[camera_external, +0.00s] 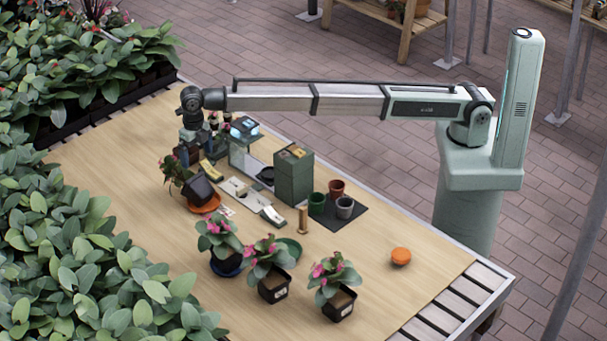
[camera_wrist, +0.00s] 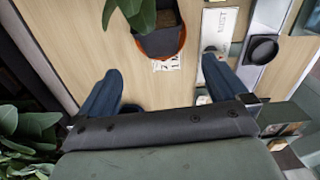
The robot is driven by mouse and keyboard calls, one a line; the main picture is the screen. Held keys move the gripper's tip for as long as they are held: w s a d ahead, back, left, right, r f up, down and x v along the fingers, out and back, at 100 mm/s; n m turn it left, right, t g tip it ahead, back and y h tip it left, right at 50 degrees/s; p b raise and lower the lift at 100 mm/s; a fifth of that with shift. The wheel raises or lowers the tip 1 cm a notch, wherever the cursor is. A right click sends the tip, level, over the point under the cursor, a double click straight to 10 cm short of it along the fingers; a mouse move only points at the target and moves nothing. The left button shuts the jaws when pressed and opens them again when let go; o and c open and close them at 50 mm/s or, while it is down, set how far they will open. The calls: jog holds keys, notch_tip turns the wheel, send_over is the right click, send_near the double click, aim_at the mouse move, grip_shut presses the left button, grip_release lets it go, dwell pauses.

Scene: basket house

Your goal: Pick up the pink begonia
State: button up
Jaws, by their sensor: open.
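Several potted begonias with pink flowers stand on the wooden table. Three are at the front: one on a dark blue saucer (camera_external: 224,240), one in the middle (camera_external: 268,266) and one at the right (camera_external: 335,283). Another potted plant with small pinkish flowers (camera_external: 198,190) leans over an orange saucer (camera_external: 207,206) near the arm. In the wrist view its dark pot (camera_wrist: 160,42) and a leaf show at the top, beyond the fingertips. My gripper (camera_external: 190,156) is above and just behind this tilted plant. In the wrist view its blue fingers (camera_wrist: 163,78) are spread with nothing between them.
A green box (camera_external: 293,178), small empty pots (camera_external: 337,190) on a dark mat and labels lie at mid-table. An upright wooden piece (camera_external: 303,220) stands near them. An orange round item (camera_external: 400,256) lies at the right. Dense foliage (camera_external: 70,240) lines the left. The right front is clear.

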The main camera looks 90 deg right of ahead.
aim_at(198, 181)
notch_tip(198, 181, down, 8)
jog(key=shift+f, duration=0.1)
jog(key=shift+w+f, duration=0.15)
jog(key=shift+f, duration=1.2)
jog(key=shift+w+f, duration=0.1)
jog(key=shift+f, duration=1.25)
jog(key=c, duration=0.9)
